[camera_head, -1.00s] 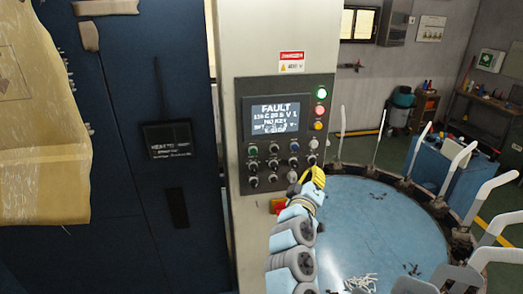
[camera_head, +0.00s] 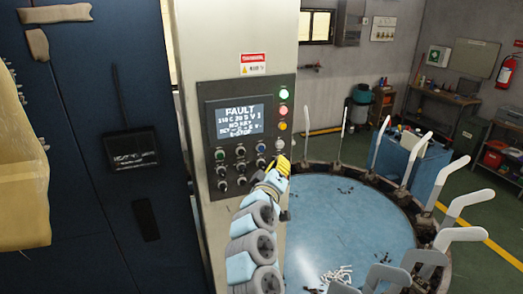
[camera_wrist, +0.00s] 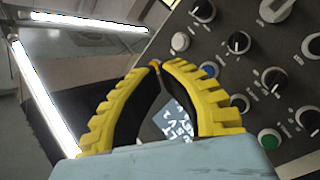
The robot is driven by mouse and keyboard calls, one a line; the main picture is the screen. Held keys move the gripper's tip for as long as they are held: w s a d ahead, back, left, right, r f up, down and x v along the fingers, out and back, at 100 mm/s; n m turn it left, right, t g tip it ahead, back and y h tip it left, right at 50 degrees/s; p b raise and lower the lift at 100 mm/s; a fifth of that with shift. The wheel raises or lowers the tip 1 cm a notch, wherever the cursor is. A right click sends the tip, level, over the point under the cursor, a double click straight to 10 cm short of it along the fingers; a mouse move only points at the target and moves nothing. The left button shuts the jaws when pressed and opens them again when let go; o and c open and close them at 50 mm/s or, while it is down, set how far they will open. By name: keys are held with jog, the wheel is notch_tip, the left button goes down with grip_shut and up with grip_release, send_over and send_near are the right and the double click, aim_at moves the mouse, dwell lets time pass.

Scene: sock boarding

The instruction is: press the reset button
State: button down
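The control panel (camera_head: 212,130) is on a pale column, with a screen (camera_head: 237,117) reading FAULT and E-STOP. Below the screen are green (camera_head: 220,154), black (camera_head: 240,150), blue (camera_head: 261,147) and white (camera_head: 280,145) buttons, with black knobs underneath. Their labels are unreadable, so I cannot tell which is reset. My gripper (camera_head: 283,162), with yellow fingers, is at the panel's lower right corner, just below the white button. In the wrist view its fingertips (camera_wrist: 165,64) are together and empty, near the white (camera_wrist: 180,41) and blue (camera_wrist: 210,70) buttons. Contact is not visible.
Green (camera_head: 284,95), red (camera_head: 283,111) and yellow (camera_head: 282,126) lamps line the panel's right edge. A round blue table (camera_head: 345,235) ringed by upright white boards (camera_head: 465,198) stands to the right. A dark cabinet (camera_head: 110,200) stands left.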

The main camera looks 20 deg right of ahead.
aim_at(261, 149)
jog(key=w+b, duration=0.2)
jog(key=w, duration=0.5)
jog(key=shift+f+b, duration=0.15)
jog(key=shift+b, duration=0.25)
jog(key=shift+w+a+b, duration=0.1)
jog(key=shift+w+b, duration=0.2)
dwell(1.4)
jog(key=shift+w, duration=0.25)
